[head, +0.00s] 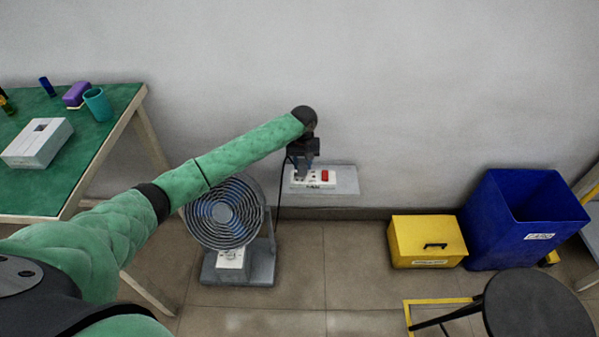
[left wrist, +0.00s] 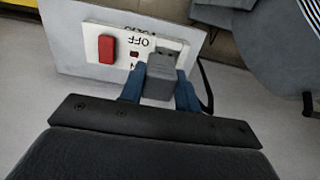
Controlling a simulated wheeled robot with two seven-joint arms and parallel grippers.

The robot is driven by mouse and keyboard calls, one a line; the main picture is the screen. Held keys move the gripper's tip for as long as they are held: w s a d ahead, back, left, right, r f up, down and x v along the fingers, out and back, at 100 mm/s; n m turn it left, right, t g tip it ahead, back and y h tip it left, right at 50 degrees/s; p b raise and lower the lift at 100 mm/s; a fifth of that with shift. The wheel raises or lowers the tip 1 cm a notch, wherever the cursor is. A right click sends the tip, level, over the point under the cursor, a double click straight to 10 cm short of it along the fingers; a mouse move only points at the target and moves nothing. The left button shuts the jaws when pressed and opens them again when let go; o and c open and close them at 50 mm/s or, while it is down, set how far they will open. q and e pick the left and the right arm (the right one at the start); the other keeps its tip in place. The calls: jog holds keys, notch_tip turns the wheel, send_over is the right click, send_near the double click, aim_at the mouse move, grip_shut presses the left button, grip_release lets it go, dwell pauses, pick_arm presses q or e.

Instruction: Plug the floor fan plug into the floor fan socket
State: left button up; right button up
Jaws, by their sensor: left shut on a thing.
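The floor fan socket (head: 300,180) is a white panel with a red switch on a grey plate low on the wall. It also shows in the left wrist view (left wrist: 122,55), with the red switch (left wrist: 106,49) and the letters OFF. My left gripper (head: 305,165) is at the panel, its blue fingers (left wrist: 160,90) shut on the grey floor fan plug (left wrist: 161,76). The plug lies over the panel's right part in the wrist view and hides the holes there. I cannot tell whether its pins are in. My right gripper is not in view.
The grey floor fan (head: 225,215) stands on the floor left of the socket, and a black cord (head: 279,195) hangs near it. A green table (head: 75,150) is at the left. A yellow box (head: 427,240) and a blue bin (head: 510,225) stand at the right.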

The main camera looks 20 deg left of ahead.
aim_at(299, 171)
pick_arm(q)
jog(key=shift+a+f, duration=0.35)
jog(key=shift+a, duration=0.2)
jog(key=shift+a+f, duration=0.1)
jog(key=shift+f, duration=1.9)
jog(key=o, duration=1)
jog(key=shift+f, duration=0.1)
jog(key=shift+c, duration=0.2)
jog(key=shift+b, duration=0.35)
notch_tip(299, 171, up, 12)
jog(key=shift+r+p, duration=0.1)
jog(key=shift+p, duration=0.55)
